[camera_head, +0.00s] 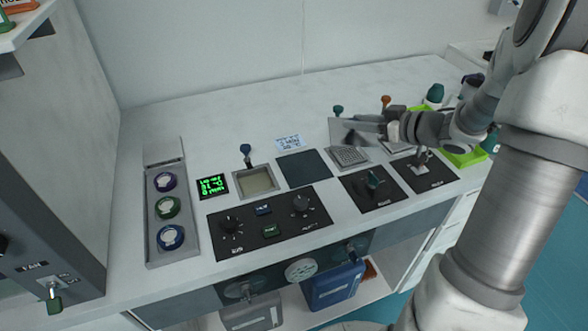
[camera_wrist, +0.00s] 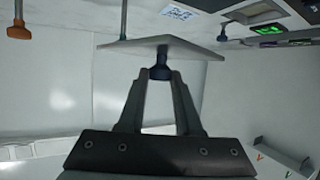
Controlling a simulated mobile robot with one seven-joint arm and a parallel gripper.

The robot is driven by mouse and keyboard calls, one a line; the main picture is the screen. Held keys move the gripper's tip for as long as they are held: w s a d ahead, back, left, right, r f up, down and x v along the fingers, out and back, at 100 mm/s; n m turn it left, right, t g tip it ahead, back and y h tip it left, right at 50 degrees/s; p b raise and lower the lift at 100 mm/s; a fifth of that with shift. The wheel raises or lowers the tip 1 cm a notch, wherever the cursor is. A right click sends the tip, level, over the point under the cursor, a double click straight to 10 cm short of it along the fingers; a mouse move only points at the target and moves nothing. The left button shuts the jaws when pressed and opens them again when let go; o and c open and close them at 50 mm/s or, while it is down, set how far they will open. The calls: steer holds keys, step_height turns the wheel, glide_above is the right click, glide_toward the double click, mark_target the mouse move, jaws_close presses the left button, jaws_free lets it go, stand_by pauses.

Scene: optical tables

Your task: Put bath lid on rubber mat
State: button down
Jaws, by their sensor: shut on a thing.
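The bath lid (camera_head: 342,129) is a flat grey metal plate, tilted steeply in the head view. In the wrist view the lid (camera_wrist: 160,50) shows edge-on, with a dark blue knob (camera_wrist: 160,71) on the side facing me. My gripper (camera_wrist: 160,75) is shut on that knob, with a finger on each side. In the head view my gripper (camera_head: 369,127) reaches in from the right and holds the lid above the perforated well (camera_head: 349,155). The rubber mat (camera_head: 303,169) appears to be the dark square on the bench, bare and left of the lid.
An open square bath (camera_head: 256,182) lies left of the mat, with a blue-topped post (camera_head: 246,152) behind it. Green (camera_head: 338,110) and orange (camera_head: 386,101) knobbed posts stand behind the wells. Dark knob panels (camera_head: 268,221) line the front. A label card (camera_head: 288,142) lies behind the mat.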

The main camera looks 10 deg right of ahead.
steer(key=a+f+b, duration=0.1)
steer(key=a+f, duration=0.1)
steer(key=a, duration=0.1)
steer(key=w+a+f+b, duration=0.1)
steer(key=a+f+b, duration=0.1)
steer(key=a, duration=0.2)
steer(key=w+a+f+b, duration=0.1)
steer(key=a+f, duration=0.2)
steer(key=a, duration=0.1)
steer(key=shift+a+f+b, duration=0.1)
steer(key=shift+f+b, duration=1.05)
steer(key=shift+f, duration=0.85)
steer(key=shift+f, duration=0.25)
steer(key=c, duration=0.6)
jaws_free()
steer(key=shift+r, duration=0.1)
